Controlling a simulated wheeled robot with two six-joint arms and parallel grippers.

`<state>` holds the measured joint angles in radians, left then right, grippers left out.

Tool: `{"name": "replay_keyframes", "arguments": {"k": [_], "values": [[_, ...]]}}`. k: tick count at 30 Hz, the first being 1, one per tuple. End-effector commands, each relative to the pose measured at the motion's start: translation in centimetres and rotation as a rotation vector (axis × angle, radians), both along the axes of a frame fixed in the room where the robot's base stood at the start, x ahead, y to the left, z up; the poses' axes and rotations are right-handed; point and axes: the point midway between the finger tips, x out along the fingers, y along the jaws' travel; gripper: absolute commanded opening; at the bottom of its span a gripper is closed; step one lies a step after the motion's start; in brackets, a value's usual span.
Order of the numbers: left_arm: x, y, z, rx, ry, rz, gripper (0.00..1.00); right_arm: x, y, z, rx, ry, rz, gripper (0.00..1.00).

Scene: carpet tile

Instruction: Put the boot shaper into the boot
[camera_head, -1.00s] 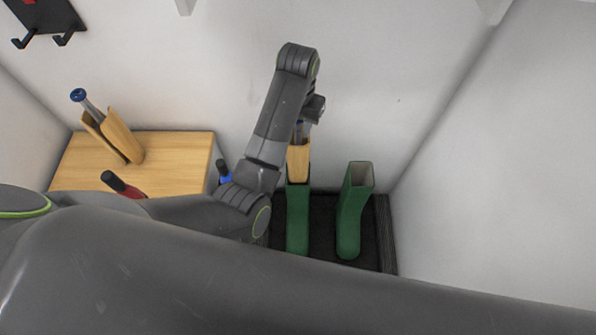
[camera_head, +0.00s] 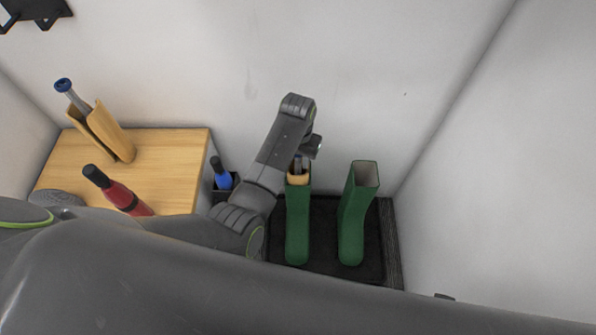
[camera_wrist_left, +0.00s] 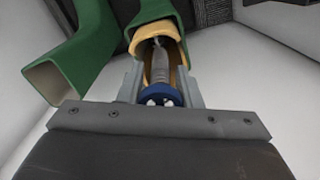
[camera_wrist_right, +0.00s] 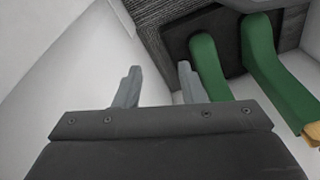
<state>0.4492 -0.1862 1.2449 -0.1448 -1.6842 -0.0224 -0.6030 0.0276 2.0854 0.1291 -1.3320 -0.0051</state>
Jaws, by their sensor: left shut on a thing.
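A wooden boot shaper (camera_head: 298,178) with a metal screw stem sits mostly inside the left green boot (camera_head: 297,225); only its top shows above the rim. My left gripper (camera_head: 303,160) is above that boot. In the left wrist view its fingers (camera_wrist_left: 162,88) are shut on the shaper (camera_wrist_left: 153,42) around its blue knob (camera_wrist_left: 161,95). The right green boot (camera_head: 356,215) stands upright beside it, with an open, empty-looking top. A second boot shaper (camera_head: 103,128) with a blue knob stands tilted on the wooden bench. My right gripper (camera_wrist_right: 157,85) is open and empty in the right wrist view.
Both boots stand on a dark tray (camera_head: 325,255) by the walls. The wooden bench (camera_head: 170,165) at left holds a red bottle (camera_head: 120,192). A blue bottle (camera_head: 221,175) stands in a dark holder between bench and tray. A black wall rack (camera_head: 38,12) hangs upper left.

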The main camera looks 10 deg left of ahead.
Motion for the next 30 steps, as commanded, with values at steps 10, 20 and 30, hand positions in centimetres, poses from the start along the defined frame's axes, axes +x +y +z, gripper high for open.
{"name": "replay_keyframes", "arguments": {"k": [10, 20, 30], "values": [[0.0, 0.0, -4.3, 0.000, 0.001, -0.001, 0.00, 0.8, 0.5, 1.3, 0.026, -0.076, 0.005, 0.36], [0.1, 0.0, -6.1, -0.001, -0.003, -0.001, 0.00, 1.2, 0.9, 2.6, 0.044, -0.121, 0.010, 0.36], [0.0, 0.0, -6.4, 0.000, -0.001, -0.001, 0.40, 1.2, 0.9, 2.6, 0.044, -0.122, 0.010, 0.36]]}}
